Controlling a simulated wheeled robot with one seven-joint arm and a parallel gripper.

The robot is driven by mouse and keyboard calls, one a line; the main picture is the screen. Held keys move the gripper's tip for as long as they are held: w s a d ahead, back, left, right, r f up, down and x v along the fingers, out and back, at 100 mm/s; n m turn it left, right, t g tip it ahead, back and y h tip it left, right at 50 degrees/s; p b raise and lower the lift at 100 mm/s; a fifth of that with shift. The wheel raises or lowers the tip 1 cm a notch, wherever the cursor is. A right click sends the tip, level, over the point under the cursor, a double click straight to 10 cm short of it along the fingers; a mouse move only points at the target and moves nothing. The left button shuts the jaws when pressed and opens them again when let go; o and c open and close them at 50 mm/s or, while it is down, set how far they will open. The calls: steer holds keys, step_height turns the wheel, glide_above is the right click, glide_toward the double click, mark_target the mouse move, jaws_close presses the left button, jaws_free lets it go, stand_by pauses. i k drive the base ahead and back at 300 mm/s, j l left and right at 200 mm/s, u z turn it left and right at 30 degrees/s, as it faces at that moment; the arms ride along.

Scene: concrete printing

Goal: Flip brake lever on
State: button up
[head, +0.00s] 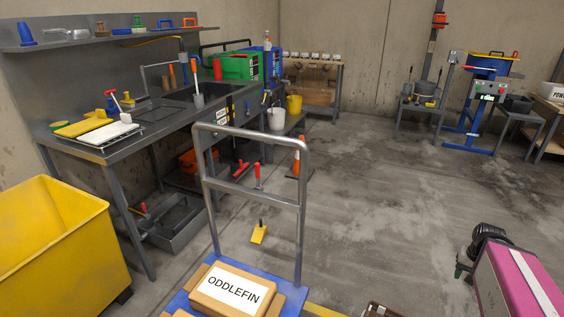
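A push trolley stands in front of me, with a grey tube handle (251,134) and a blue deck (289,301). A brown box (238,290) labelled ODDLEFIN lies on the deck. I cannot make out for certain which part is the brake lever or how it is set. A red-handled piece (257,172) shows through the handle frame, and a yellow piece with a dark stem (259,234) shows lower down; I cannot tell whether either belongs to the trolley. I cannot make out my gripper in this view.
A yellow bin (54,245) stands at the left, by a grey workbench (137,147) with tools. A pink block (516,281) with a dark part (488,234) is at the lower right. An orange cone (300,158) stands behind the trolley. The floor right of the trolley is mostly clear.

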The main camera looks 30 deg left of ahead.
mark_target(258, 187)
steer(key=i, duration=1.8)
steer(key=i+u, duration=0.15)
steer(key=u, duration=0.3)
steer(key=i+l+u, duration=0.1)
steer(key=u, duration=0.4)
steer(key=i+l+u, duration=0.15)
steer(key=u, duration=0.3)
steer(key=i+u, duration=0.1)
steer(key=u, duration=1.85)
